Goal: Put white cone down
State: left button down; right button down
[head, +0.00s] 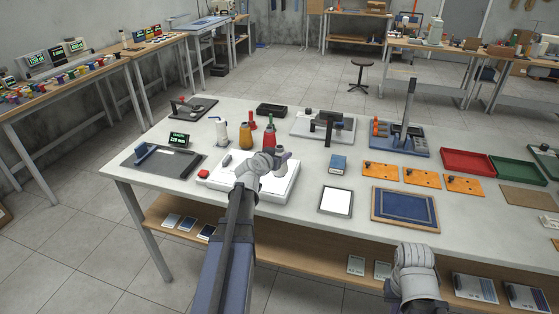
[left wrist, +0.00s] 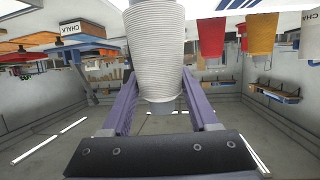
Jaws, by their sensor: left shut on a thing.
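My left gripper (left wrist: 158,88) is shut on the white cone (left wrist: 155,45). The cone is ribbed and stands between the two purple fingers in the left wrist view, which looks turned upside down. In the head view my left gripper (head: 284,156) is over the white platform (head: 283,189) near the table's front left. My arm hides most of what it holds there, and I cannot tell the cone's gap to the surface. My right gripper is out of view; only part of my right arm shows at the bottom.
A mustard cone (head: 246,137) and a red cone (head: 269,137) stand just behind the platform, with a white bottle-like item (head: 222,132) to their left. A dark tray (head: 178,165) lies left. A blue box (head: 338,164) and a white-faced panel (head: 336,201) lie right.

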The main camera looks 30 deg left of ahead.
pick_arm(q)
jog(key=shift+r, duration=0.1)
jog(key=shift+f, duration=0.2)
jog(key=shift+c, duration=0.8)
grip_release()
jog(key=shift+r, duration=0.15)
